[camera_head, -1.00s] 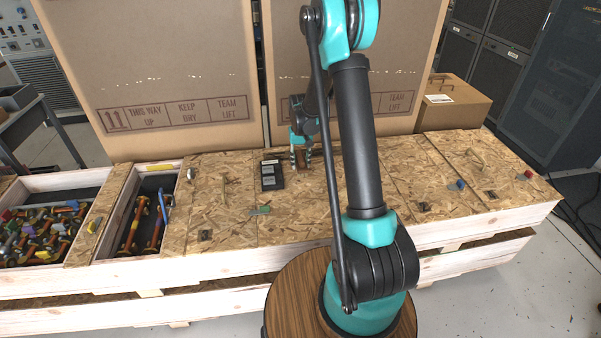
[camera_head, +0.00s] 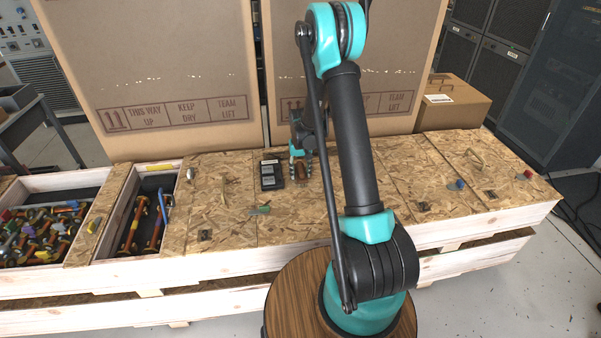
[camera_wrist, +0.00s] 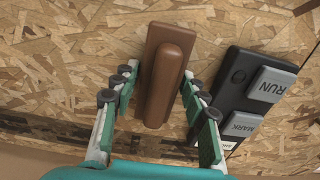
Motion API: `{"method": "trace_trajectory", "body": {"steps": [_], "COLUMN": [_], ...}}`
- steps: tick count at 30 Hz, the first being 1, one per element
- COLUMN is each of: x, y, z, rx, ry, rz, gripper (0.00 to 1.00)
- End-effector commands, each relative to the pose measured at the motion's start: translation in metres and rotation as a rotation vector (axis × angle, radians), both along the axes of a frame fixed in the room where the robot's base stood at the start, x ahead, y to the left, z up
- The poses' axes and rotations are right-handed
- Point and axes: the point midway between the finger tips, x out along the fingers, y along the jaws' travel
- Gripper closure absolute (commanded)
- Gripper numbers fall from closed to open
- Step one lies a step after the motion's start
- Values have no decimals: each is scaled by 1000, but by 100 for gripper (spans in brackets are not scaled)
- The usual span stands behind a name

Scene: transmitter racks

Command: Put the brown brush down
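The brown brush (camera_wrist: 163,80) lies on the wooden crate top (camera_wrist: 50,60). In the wrist view its raised brown grip runs lengthwise between my fingers. My gripper (camera_wrist: 160,100) is open, with one finger on each side of the brush and a visible gap on both sides. In the head view my gripper (camera_head: 301,157) is low over the middle of the crate top, and the brush (camera_head: 302,171) is a small brown patch between its fingers.
A black device with RUN and MARK buttons (camera_wrist: 235,90) lies close beside my right finger in the wrist view. Large cardboard boxes (camera_head: 165,60) stand behind. Open bins (camera_head: 100,190) with tools are at the left. Small items lie scattered on the crate top.

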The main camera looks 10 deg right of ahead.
Motion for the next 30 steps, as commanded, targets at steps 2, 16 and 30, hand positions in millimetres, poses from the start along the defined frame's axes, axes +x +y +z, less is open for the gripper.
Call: {"method": "trace_trajectory", "body": {"steps": [2,16,30], "x": [0,0,-1], "y": [0,0,0], "z": [0,14,99], "rx": [0,0,0], "ry": [0,0,0], "rz": [0,0,0], "gripper": [43,43,43]}}
